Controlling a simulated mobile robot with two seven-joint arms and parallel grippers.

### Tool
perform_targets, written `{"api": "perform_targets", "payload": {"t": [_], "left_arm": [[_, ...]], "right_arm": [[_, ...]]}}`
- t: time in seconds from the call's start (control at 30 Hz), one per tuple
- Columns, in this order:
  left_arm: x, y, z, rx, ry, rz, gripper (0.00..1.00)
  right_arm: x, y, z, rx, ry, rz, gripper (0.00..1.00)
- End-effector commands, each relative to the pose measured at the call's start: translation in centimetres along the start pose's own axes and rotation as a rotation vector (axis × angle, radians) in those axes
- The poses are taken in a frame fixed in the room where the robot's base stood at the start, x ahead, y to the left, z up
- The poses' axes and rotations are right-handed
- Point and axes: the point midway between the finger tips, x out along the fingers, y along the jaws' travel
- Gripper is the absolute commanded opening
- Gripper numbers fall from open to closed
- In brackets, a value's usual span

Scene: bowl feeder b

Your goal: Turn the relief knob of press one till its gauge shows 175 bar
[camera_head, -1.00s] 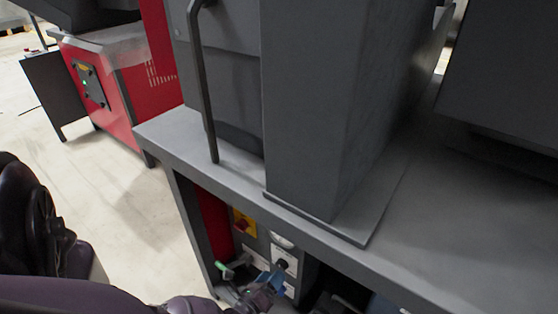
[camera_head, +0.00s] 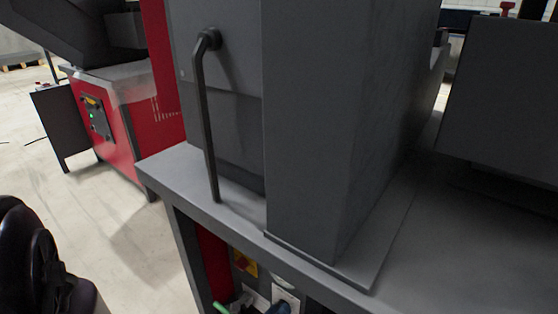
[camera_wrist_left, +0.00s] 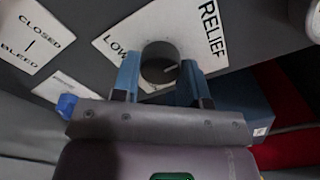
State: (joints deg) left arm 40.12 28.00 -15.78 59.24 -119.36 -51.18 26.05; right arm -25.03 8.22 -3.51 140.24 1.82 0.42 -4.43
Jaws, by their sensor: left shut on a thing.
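The relief knob (camera_wrist_left: 160,64) is a dark round knob with a pale pointer line, on a white plate marked RELIEF (camera_wrist_left: 210,28) and LOW in the left wrist view. My left gripper (camera_wrist_left: 158,72) has its two blue fingers on either side of the knob, shut on it. In the head view the gripper (camera_head: 277,308) is only just visible at the bottom edge, at the panel under the bench. My right gripper is not in view.
A white plate marked CLOSED and BLEED (camera_wrist_left: 28,42) is left of the knob. The grey bench top (camera_head: 440,250) overhangs the panel, and a dark press column (camera_head: 310,130) stands on it. A yellow plate with a red switch (camera_head: 244,263) is nearby. Pale floor lies left.

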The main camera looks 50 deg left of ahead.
Motion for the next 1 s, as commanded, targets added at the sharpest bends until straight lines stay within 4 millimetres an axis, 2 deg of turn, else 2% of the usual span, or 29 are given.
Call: {"api": "perform_targets", "payload": {"t": [0.27, 0.47, 1.0], "left_arm": [[-0.02, 0.02, 0.01, 0.036, 0.0, 0.0, 0.17], [-0.03, 0.05, 0.03, 0.14, 0.0, -0.001, 0.17], [-0.07, 0.13, 0.01, 0.632, 0.001, 0.0, 0.17]], "right_arm": [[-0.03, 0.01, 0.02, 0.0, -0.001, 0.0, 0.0], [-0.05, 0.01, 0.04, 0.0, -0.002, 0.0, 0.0], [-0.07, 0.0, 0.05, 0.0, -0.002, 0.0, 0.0]]}}
